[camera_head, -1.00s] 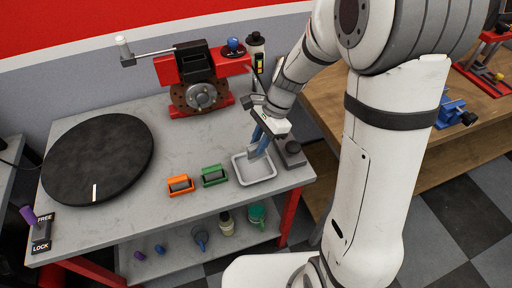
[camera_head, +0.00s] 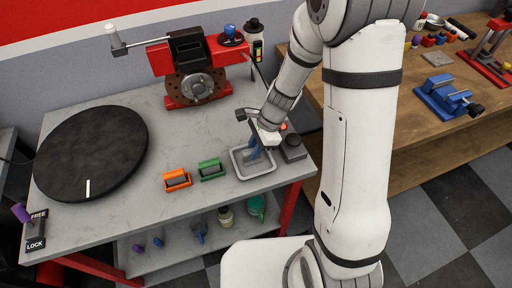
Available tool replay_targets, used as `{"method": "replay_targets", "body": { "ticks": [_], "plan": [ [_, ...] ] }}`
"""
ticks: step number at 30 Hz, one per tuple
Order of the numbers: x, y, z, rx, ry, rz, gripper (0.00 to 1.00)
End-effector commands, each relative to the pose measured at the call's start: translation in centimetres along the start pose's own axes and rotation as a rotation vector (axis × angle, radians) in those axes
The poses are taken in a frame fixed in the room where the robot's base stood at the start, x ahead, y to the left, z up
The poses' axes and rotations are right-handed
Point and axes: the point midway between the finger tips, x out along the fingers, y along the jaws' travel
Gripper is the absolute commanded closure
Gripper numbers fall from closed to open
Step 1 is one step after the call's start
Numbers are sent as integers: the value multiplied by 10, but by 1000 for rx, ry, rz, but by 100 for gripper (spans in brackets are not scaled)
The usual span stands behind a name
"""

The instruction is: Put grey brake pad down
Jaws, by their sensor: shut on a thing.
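The fingers and pad are over or inside the tray. I cannot tell whether the pad touches the tray's floor.
An orange block (camera_head: 177,180) and a green block (camera_head: 210,170) stand left of the tray. A dark box (camera_head: 293,148) stands close on its right. A black turntable (camera_head: 90,150) fills the left side. A red fixture with a brake disc (camera_head: 195,86) stands behind.

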Motion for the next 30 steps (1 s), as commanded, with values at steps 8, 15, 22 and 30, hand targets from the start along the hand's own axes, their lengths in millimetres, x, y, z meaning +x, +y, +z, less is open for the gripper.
{"method": "replay_targets", "body": {
  "ticks": [8,15,22,30],
  "plan": [
    [2,0,-1,-1,0,-2,100],
    [2,0,-1,0,0,-2,65],
    [2,0,-2,0,0,-2,59],
    [-16,-2,0,-2,1,-7,59]
  ]
}}
